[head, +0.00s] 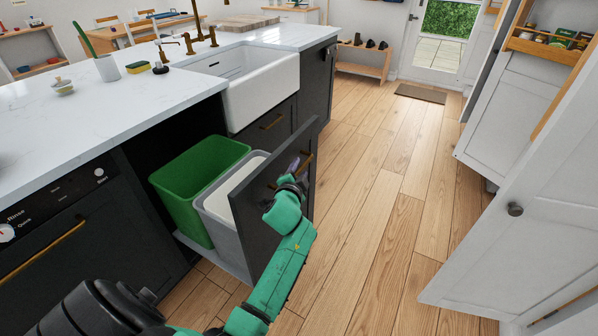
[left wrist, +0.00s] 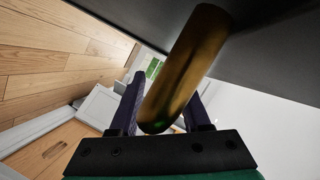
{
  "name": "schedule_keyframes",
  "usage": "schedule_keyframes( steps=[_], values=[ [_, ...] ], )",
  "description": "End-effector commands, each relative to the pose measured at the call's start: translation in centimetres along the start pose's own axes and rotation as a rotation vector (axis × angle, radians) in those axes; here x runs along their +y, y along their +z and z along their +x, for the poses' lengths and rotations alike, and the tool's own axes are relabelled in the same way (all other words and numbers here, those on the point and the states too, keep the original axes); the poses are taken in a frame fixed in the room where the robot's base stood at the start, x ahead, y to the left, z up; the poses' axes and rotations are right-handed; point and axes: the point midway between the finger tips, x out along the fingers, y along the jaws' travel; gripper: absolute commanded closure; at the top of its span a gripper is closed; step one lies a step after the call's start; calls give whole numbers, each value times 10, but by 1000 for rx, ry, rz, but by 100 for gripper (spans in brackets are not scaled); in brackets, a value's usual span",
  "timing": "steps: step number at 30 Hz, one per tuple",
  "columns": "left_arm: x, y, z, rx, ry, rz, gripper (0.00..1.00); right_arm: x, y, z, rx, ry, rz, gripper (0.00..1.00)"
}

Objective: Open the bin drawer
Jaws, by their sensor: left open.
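The bin drawer (head: 262,205) is pulled well out from the dark island cabinet. Its dark front panel stands away from the cabinet, with a green bin (head: 185,190) and a grey bin (head: 215,208) behind it. A brass handle (head: 308,162) is on the outer face of the front. My left gripper (head: 296,166) is at this outer face, close by the handle. In the left wrist view the handle (left wrist: 185,70) lies across the space between the two open fingers (left wrist: 168,90). I cannot tell whether they touch it. My right gripper is not in view.
The white farmhouse sink (head: 262,90) and marble counter (head: 120,85) are above and behind the drawer. A dishwasher (head: 75,235) is at the left. A white door with a dark knob (head: 515,209) stands at the right. The wooden floor (head: 370,200) between is clear.

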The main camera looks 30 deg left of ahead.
Motion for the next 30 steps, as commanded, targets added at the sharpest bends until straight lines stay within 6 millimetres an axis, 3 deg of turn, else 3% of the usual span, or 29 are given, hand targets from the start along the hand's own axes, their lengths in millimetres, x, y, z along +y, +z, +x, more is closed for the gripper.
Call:
schedule_keyframes(
  steps=[7,21,30],
  values=[
    [0,0,-24,0,2,0,53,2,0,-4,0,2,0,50],
    [2,1,-135,-1,3,-1,53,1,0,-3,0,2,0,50],
    [0,0,-146,-1,0,0,53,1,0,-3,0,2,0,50]
  ],
)
